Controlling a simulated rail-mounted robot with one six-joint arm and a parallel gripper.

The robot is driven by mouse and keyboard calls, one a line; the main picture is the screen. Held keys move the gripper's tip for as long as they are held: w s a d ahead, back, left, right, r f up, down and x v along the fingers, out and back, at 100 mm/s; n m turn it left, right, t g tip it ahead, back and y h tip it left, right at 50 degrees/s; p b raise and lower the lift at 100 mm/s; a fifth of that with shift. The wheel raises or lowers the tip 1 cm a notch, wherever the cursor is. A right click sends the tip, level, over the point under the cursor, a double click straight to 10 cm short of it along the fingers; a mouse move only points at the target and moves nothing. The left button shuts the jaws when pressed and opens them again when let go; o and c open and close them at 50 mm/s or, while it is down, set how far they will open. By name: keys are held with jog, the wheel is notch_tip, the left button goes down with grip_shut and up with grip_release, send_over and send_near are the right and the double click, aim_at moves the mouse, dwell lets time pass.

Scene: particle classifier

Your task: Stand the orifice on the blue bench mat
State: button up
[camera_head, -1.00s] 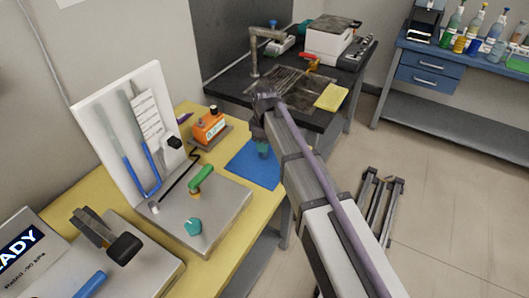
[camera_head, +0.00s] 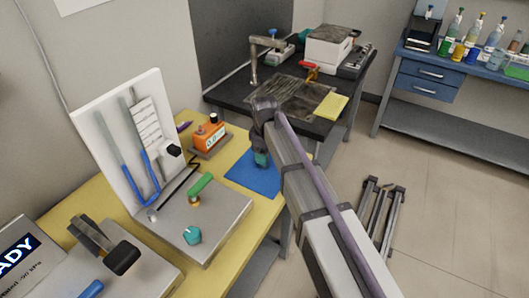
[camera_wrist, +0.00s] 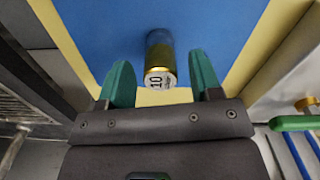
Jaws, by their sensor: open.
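The orifice (camera_wrist: 160,56) is a small dark cylinder with a brass rim and a pale end face marked "10". In the wrist view it appears to stand upright on the blue bench mat (camera_wrist: 90,25), between the two teal fingers. My gripper (camera_wrist: 162,70) is open, with a visible gap on each side of the orifice. In the head view my gripper (camera_head: 261,159) is low over the blue mat (camera_head: 256,180), and I cannot make out the orifice there.
Left of the mat on the yellow bench are a grey plate with a green-handled valve (camera_head: 200,186), a white panel (camera_head: 120,125) and an orange meter (camera_head: 208,135). A dark table (camera_head: 262,92) with equipment stands behind.

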notch_tip(320, 180, up, 12)
jog(key=p, duration=1.1)
jog(key=s+d+m, duration=1.4)
jog(key=s+d, duration=0.5)
jog(key=s, duration=0.1)
jog(key=shift+s+d+m, duration=0.2)
jog(key=shift+d+m, duration=0.1)
jog(key=shift+d, duration=0.1)
